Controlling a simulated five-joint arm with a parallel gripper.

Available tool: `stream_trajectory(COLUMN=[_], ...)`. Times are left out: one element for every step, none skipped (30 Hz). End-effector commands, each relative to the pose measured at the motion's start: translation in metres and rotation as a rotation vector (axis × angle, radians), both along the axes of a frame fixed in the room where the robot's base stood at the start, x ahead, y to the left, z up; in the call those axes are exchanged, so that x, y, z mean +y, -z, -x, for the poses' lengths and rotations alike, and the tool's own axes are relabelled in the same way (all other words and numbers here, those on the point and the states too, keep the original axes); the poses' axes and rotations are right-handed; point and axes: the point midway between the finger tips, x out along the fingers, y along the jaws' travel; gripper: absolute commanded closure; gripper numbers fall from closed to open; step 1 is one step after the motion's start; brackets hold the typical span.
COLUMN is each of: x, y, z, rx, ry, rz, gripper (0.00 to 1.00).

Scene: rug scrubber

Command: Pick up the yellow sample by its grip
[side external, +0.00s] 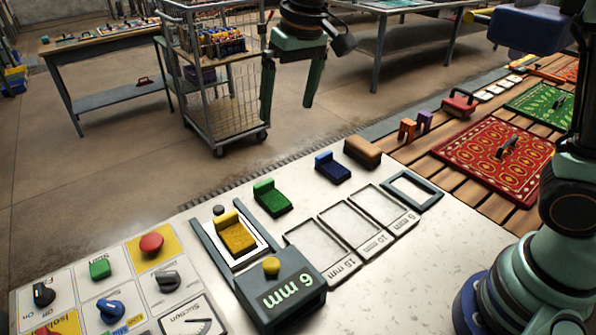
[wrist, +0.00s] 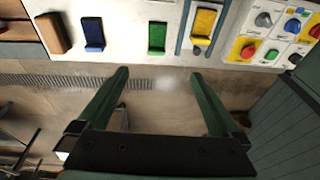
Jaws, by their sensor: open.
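The yellow sample (side external: 237,236) sits in a grey-framed slot behind the 6 mm block, with its raised grip (side external: 228,218) at the far end. In the wrist view the yellow sample (wrist: 204,22) lies near the top, right of centre. My gripper (side external: 288,110) is open and empty, high above and beyond the far edge of the white worktop. In the wrist view my gripper (wrist: 158,72) has its two green fingers wide apart, over the floor below the counter edge, with nothing between them.
A green sample (side external: 271,197), a blue sample (side external: 332,167) and a brown block (side external: 363,152) stand along the far edge. The 6 mm block (side external: 282,289) with a yellow knob is close in front of the yellow sample. A control panel (side external: 125,285) lies left. Labelled empty trays (side external: 350,228) lie right.

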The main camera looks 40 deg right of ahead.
Motion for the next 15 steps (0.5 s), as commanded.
stream_trajectory(x=[0.015,0.023,0.033,0.042,0.050,0.061,0.069,0.077,0.087,0.095,0.102,0.110,0.116,0.122,0.127], y=[0.010,0.014,0.022,0.027,0.033,0.041,0.048,0.055,0.064,0.070,0.077,0.086,0.092,0.097,0.103], z=[-0.009,-0.014,-0.019,-0.023,-0.027,-0.031,-0.034,-0.036,-0.039,-0.040,-0.041,-0.042,-0.043,-0.043,-0.044], rx=[0.026,0.037,0.054,0.065,0.076,0.093,0.103,0.114,0.129,0.139,0.148,0.161,0.168,0.174,0.182], ry=[-0.006,-0.006,-0.006,-0.006,-0.006,-0.006,-0.006,-0.006,-0.006,-0.005,-0.006,-0.005,-0.004,-0.004,-0.003], rz=[0.004,0.006,0.009,0.011,0.013,0.018,0.021,0.024,0.029,0.033,0.037,0.042,0.046,0.049,0.052], gripper=[0.00,0.00,0.00,0.00,0.00,0.00,0.00,0.00,0.00,0.00,0.00,0.00,0.00,0.00,0.00])
